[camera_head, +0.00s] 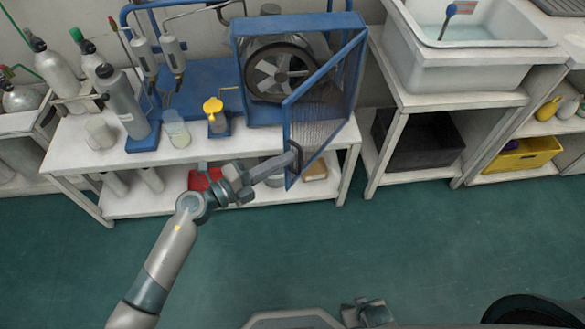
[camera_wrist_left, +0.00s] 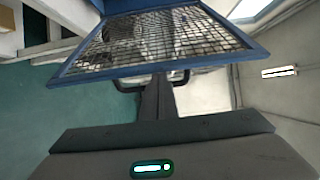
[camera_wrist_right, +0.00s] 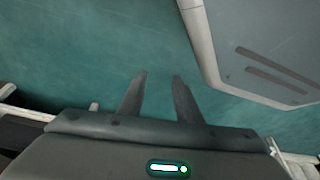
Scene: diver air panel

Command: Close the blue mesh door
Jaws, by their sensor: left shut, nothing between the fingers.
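The blue mesh door (camera_head: 326,110) hangs open from the right side of the blue compressor cage (camera_head: 300,22) and juts out past the bench front. Its dark bar handle (camera_head: 297,153) is at the free edge, low down. My left gripper (camera_head: 284,168) is shut and empty, its fingertips at the handle. In the left wrist view the fingers (camera_wrist_left: 158,80) overlap the handle (camera_wrist_left: 128,87) below the mesh (camera_wrist_left: 165,40); whether they touch it I cannot tell. My right gripper (camera_wrist_right: 155,78) is open and empty, above the floor, away from the door.
A white bench (camera_head: 70,158) carries cylinders (camera_head: 125,100), a cup (camera_head: 176,130) and a yellow-topped item (camera_head: 213,110) left of the cage. A sink (camera_head: 470,50) stands on a unit to the right. The green floor (camera_head: 400,240) in front is clear.

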